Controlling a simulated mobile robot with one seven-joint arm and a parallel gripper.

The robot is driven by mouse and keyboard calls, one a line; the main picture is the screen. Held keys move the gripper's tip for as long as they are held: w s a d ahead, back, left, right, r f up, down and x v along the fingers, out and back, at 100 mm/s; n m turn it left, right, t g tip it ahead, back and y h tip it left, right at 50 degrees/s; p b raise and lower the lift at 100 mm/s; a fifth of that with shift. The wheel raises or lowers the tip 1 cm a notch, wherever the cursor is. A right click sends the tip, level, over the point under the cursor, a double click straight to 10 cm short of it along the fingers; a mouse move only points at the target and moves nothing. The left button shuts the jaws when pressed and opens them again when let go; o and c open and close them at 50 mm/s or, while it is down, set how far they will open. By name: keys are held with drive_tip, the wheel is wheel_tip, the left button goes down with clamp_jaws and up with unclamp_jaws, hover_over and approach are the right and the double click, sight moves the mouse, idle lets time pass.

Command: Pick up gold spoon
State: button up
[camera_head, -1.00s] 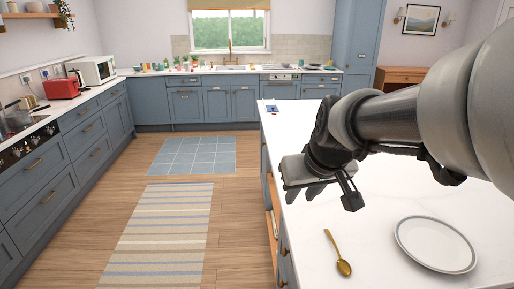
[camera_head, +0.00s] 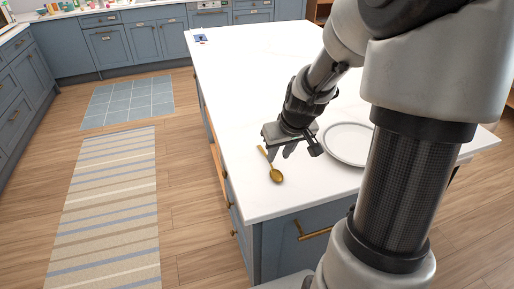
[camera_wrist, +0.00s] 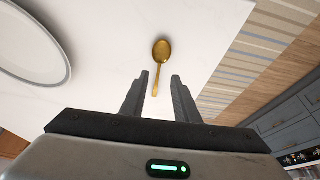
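The gold spoon (camera_head: 275,172) lies on the white island top (camera_head: 252,72), close to its left front corner. In the wrist view the spoon (camera_wrist: 160,56) has its bowl away from my gripper and its handle pointing toward the gap between the fingers. My gripper (camera_head: 283,150) hangs just above the counter beside the spoon, with its fingers pointing down. In the wrist view my gripper (camera_wrist: 160,78) is open, with nothing held, and the handle's end shows between the fingertips. The exact height over the spoon is hard to tell.
A white plate (camera_head: 345,146) with a grey rim lies right of the spoon, partly behind my arm; it also shows in the wrist view (camera_wrist: 30,45). A small dark blue item (camera_head: 200,38) lies at the island's far left corner. The counter between is clear.

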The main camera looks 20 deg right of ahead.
sight(271, 165)
drive_tip(key=x, duration=0.3)
drive_tip(key=shift+w+f, duration=0.2)
drive_tip(key=shift+f, duration=0.05)
drive_tip(key=x, duration=0.2)
drive_tip(key=w+x, duration=0.1)
drive_tip(key=x, duration=0.2)
drive_tip(key=shift+r+b, duration=0.2)
drive_tip(key=shift+b, duration=0.15)
drive_tip(key=shift+c, duration=0.4)
clamp_jaws()
